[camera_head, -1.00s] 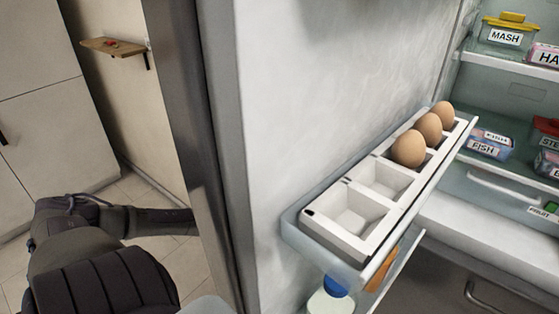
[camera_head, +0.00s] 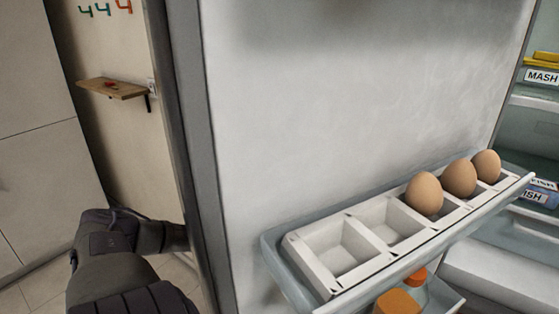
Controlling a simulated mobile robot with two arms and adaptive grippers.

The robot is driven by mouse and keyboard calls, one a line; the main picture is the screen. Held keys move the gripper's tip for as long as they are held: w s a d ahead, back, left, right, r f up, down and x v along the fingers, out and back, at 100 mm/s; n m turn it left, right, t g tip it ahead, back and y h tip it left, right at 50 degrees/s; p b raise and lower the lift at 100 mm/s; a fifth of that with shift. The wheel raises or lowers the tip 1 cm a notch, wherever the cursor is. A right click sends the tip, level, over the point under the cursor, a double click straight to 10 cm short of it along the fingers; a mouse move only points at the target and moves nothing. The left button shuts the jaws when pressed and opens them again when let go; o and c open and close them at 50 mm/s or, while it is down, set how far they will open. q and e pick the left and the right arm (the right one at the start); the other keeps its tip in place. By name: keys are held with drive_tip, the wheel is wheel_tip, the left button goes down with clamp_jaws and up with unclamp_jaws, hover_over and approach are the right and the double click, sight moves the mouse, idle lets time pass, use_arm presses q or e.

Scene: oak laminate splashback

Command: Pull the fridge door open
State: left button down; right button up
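The fridge door (camera_head: 330,110) stands open, with its pale inner face turned toward me. Its grey edge (camera_head: 185,120) runs down left of the middle. The lit fridge interior (camera_head: 530,125) shows at the far right. My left arm comes up from the lower left, and its front end reaches behind the door's edge. The fingers of my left gripper are hidden behind the door, so whether they hold anything cannot be seen. My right gripper is out of view.
A door rack (camera_head: 290,275) holds an egg tray (camera_head: 340,250) with 3 eggs (camera_head: 424,193). Orange-capped containers (camera_head: 397,302) stand below it. Labelled tubs (camera_head: 541,76) sit on the fridge shelves. A small wooden wall shelf (camera_head: 112,88) and coloured hooks (camera_head: 123,6) are behind the door at left.

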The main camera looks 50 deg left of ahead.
use_arm(q)
drive_tip(key=shift+w+a+r, duration=0.1)
drive_tip(key=shift+w+a, duration=0.1)
drive_tip(key=c, duration=1.5)
unclamp_jaws()
drive_tip(key=o, duration=0.4)
drive_tip(key=shift+a, duration=0.25)
drive_tip(key=shift+d, duration=0.15)
drive_tip(key=v, duration=1.2)
drive_tip(key=shift+w, duration=0.1)
